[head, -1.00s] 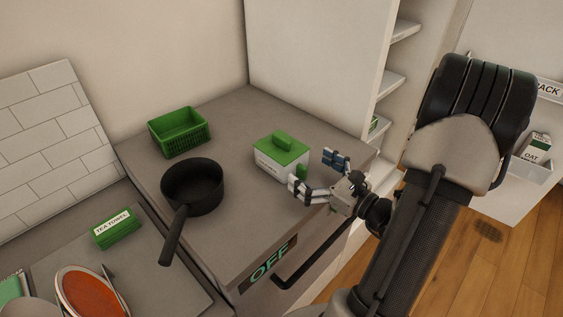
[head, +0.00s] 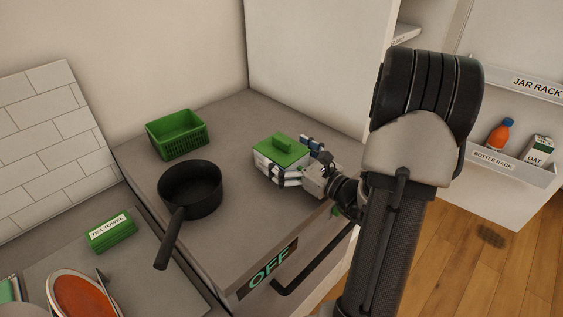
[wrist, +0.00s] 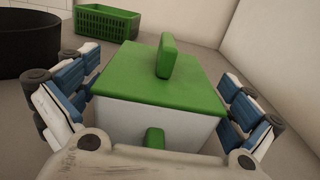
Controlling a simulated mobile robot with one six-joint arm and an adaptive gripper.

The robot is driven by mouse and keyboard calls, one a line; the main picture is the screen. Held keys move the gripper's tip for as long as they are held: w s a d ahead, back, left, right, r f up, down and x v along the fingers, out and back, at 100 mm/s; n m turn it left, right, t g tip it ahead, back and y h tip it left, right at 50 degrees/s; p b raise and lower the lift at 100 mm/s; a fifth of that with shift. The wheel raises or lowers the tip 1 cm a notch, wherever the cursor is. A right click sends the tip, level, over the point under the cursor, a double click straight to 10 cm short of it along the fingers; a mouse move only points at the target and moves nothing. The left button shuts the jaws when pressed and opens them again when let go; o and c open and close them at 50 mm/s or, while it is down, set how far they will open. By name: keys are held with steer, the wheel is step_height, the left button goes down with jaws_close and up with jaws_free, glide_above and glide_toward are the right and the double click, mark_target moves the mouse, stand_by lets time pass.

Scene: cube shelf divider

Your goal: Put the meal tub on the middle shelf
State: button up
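The meal tub (head: 282,151), a white box with a green lid and lid handle, sits upright on the grey counter in the head view. Its lid fills the middle of the wrist view (wrist: 150,82). My gripper (head: 302,163) is at the tub's near right side, its fingers spread along two opposite sides. In the wrist view the gripper (wrist: 156,78) is open around the tub, with narrow gaps at the fingertips. The tub's front is mostly hidden by the gripper in the head view. The shelf unit (head: 407,34) shows only a strip behind my arm; its middle shelf is hidden.
A black saucepan (head: 190,190) and green basket (head: 178,134) stand left of the tub. A tall white panel (head: 318,60) rises behind it. A tea towel (head: 110,232) lies further left. A bottle rack (head: 510,165) is at right, beyond the wooden floor.

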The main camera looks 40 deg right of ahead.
steer(key=c, duration=1)
steer(key=shift+c, duration=1.2)
steer(key=shift+r, duration=0.15)
